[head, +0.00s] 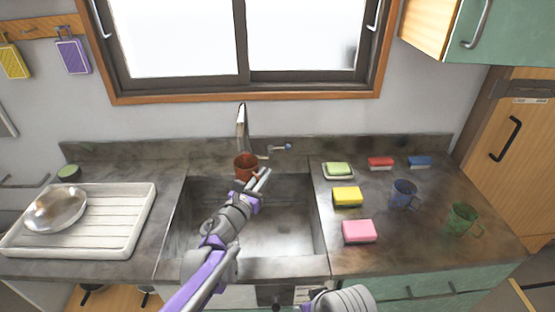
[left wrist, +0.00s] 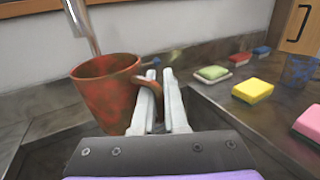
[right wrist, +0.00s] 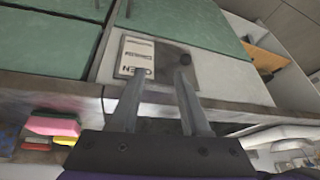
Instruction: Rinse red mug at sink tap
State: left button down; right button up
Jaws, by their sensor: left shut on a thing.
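The red mug (head: 246,168) is held upright at the back of the sink (head: 285,235), just below the metal tap (head: 242,118). My left gripper (head: 262,181) is shut on its handle. In the left wrist view the mug (left wrist: 105,95) shows dark stains, and the handle sits at the fingers (left wrist: 160,80). The tap (left wrist: 82,22) is behind and above the mug there. I see no water stream. The mug's inside is mostly hidden. My right gripper (right wrist: 160,80) is open and empty, in front of the counter's front side.
Right of the sink are a yellow sponge (head: 347,197), a pink sponge (head: 359,231), a green sponge on a dish (head: 338,170), a blue mug (head: 403,194) and a green mug (head: 462,219). A white drying rack (head: 115,225) with a metal bowl (head: 56,209) is left. A small blue-ended tap handle (head: 284,147) is behind the sink.

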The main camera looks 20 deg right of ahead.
jog(key=shift+o, duration=0.8)
jog(key=w+r+m+y, duration=0.1)
jog(key=w+r, duration=0.1)
jog(key=w, duration=0.3)
jog(key=w+r+m+y, duration=0.1)
jog(key=w+r+m, duration=0.1)
jog(key=w, duration=0.2)
jog(key=w+r+m+y, duration=0.1)
jog(key=w+r, duration=0.1)
jog(key=w, duration=0.3)
jog(key=shift+w+r+m, duration=0.2)
jog(key=shift+w+m, duration=0.1)
jog(key=shift+m, duration=0.1)
jog(key=w+d+r+m+t+y, duration=0.1)
jog(key=w+d+m, duration=0.1)
jog(key=w, duration=0.4)
jog(key=w+d+r+m+y, duration=0.2)
jog(key=w, duration=0.4)
jog(key=m+t+y, duration=0.4)
jog(key=m+t, duration=0.1)
jog(key=m, duration=0.1)
send_near(288, 148)
jog(key=x, duration=1)
jog(key=shift+w+d+f, duration=0.1)
jog(key=shift+w+f, duration=0.25)
jog(key=shift+w, duration=0.15)
grip_shut()
